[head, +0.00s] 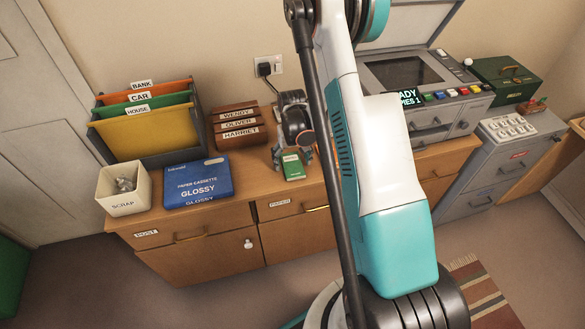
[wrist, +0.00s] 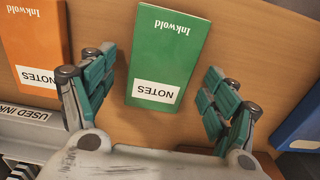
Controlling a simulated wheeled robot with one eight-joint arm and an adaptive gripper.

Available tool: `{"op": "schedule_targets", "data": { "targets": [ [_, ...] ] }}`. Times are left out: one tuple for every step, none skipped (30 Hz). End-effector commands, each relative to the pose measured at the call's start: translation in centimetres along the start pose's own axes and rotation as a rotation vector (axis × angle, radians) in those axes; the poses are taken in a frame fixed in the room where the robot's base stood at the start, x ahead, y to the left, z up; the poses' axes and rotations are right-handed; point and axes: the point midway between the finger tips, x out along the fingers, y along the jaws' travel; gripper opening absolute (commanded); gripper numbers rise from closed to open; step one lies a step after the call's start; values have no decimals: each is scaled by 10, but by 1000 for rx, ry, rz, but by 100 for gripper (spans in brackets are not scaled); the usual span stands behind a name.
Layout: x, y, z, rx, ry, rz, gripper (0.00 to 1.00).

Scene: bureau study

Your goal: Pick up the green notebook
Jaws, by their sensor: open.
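The green notebook (wrist: 168,52) lies on the wooden cabinet top, with a white "NOTES" label and the word "Inkwold" on its cover. It also shows in the head view (head: 293,167), just below my gripper (head: 292,152). In the wrist view my gripper (wrist: 157,98) is open and empty, its two green-padded fingers apart on either side of the notebook's labelled end. I cannot tell how high the fingertips are above the cabinet top.
An orange notebook (wrist: 35,48) lies to the left in the wrist view, near the left finger. A grey copier (head: 405,75) stands right.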

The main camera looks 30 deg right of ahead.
Motion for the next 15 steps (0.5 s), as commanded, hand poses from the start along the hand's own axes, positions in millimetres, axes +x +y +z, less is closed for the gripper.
{"op": "schedule_targets", "data": {
  "targets": [
    [4,0,0,0,0,0,80],
    [4,0,0,0,0,0,80],
    [4,0,0,0,0,0,80],
    [3,0,0,0,0,0,80],
    [3,0,0,0,0,0,80],
    [3,0,0,0,0,0,80],
    [3,0,0,0,0,0,80],
    [3,0,0,0,0,0,73],
    [3,0,0,0,0,0,64],
    [3,0,0,0,0,0,57],
    [3,0,0,0,0,0,50],
    [3,0,0,0,0,0,41],
    [3,0,0,0,0,0,35],
    [3,0,0,0,0,0,31],
    [3,0,0,0,0,0,31]
  ]
}}
